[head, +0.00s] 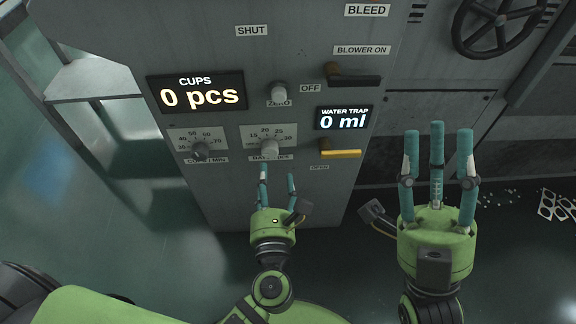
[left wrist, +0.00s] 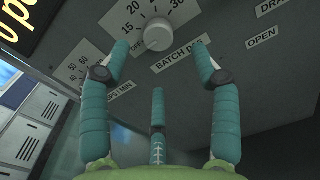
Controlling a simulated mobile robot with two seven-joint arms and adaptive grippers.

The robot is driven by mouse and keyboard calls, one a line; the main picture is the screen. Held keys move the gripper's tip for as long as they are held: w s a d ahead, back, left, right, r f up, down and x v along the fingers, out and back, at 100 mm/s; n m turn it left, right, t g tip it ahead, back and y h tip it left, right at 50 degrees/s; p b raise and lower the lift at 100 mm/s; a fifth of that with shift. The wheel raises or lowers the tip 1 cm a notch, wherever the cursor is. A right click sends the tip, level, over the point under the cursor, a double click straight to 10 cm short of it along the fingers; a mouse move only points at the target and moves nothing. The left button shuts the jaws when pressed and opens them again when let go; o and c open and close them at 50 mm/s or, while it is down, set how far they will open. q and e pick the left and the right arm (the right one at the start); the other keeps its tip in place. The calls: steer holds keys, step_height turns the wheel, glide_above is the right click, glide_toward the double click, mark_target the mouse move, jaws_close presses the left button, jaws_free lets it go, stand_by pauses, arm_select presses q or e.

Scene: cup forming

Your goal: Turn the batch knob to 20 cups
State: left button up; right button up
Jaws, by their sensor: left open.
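The batch knob (head: 269,149) is a pale round knob on a grey machine front, below a dial plate marked 15, 20, 25 and 30. In the left wrist view the knob (left wrist: 157,36) lies between the tips of two fingers. I cannot tell which number it points to. My left gripper (head: 278,175) is open just below the knob, and I see no contact. In the left wrist view its third finger (left wrist: 158,105) is lower. My right gripper (head: 437,145) is open and empty, away to the right of the machine front.
A yellow lever (head: 341,153) and a dark blower lever (head: 354,77) are to the right. The cups display (head: 197,92) reads 0 pcs; the water trap display (head: 343,119) reads 0 ml.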

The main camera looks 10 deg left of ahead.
mark_target(270, 153)
arm_select(q)
steer(key=x, duration=0.7)
steer(key=shift+a, duration=0.1)
steer(key=c, duration=1.1)
